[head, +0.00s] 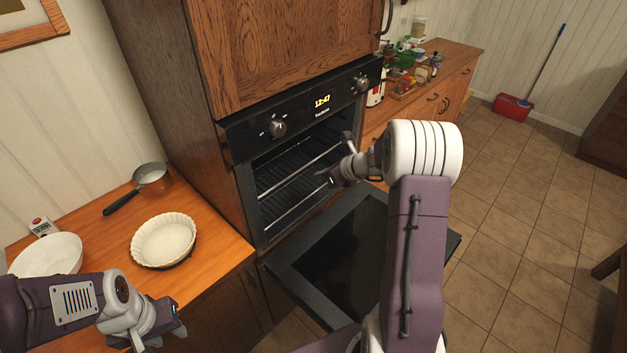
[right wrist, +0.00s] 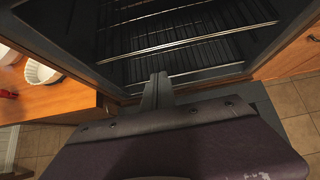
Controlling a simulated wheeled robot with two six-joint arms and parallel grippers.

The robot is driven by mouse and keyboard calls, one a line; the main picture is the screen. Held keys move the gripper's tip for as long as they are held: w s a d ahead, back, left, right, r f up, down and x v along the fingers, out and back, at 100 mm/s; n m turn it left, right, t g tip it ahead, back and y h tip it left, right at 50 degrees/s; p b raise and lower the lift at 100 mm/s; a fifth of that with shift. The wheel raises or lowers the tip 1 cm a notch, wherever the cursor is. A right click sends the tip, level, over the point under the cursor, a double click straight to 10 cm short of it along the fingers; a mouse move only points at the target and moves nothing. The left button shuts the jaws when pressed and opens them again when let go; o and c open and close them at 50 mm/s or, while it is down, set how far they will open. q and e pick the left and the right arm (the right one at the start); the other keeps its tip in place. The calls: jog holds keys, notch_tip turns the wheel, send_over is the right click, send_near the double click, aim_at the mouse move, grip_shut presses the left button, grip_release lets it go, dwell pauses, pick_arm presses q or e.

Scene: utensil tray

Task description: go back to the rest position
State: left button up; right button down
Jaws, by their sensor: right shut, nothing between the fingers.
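My right gripper (head: 328,177) is at the mouth of the open oven (head: 290,170), in front of its wire racks. In the right wrist view its fingers (right wrist: 158,88) are together and empty, with the rack's front bar (right wrist: 185,44) just beyond them. I cannot tell whether they touch the rack. My left gripper (head: 172,326) hangs near the front edge of the left counter (head: 215,235). Its fingers are small and dark, and I cannot tell whether they are open. My right arm hides part of the oven door.
The oven door (head: 335,265) is folded down below the right gripper. Tiled floor (head: 520,220) is clear at right.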

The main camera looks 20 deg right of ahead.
jog(key=shift+v, duration=1.55)
